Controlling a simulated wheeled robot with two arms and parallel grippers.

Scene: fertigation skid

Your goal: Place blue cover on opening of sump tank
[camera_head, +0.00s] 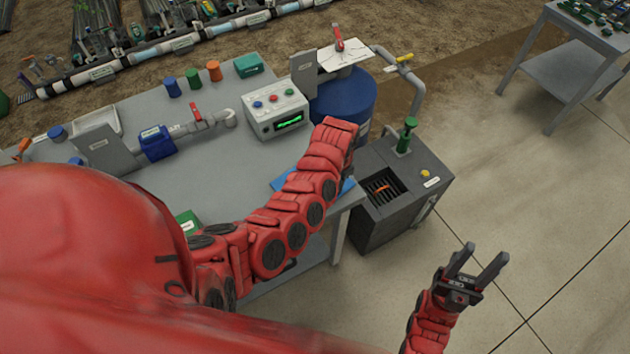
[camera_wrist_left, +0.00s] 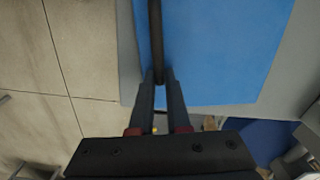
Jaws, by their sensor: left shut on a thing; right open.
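The blue cover (camera_head: 349,186) is a flat plate at the right edge of the grey table, mostly hidden under my left arm in the head view. In the left wrist view the cover (camera_wrist_left: 220,50) fills the upper middle, with a dark bar handle across it. My left gripper (camera_wrist_left: 160,80) is shut on this handle; the head view hides its fingers. The sump tank (camera_head: 380,232) is a dark grey box right of the table. Its square opening (camera_head: 383,188) is uncovered, with an orange thing inside. My right gripper (camera_head: 477,262) is open and empty, in front and right of the tank.
A green-handled valve (camera_head: 406,135) stands on the tank's back edge. A blue drum (camera_head: 347,97) with a pipe is behind. A control box (camera_head: 275,110) and a blue pump (camera_head: 157,142) occupy the table (camera_head: 245,160). Bare floor (camera_head: 530,200) lies to the right.

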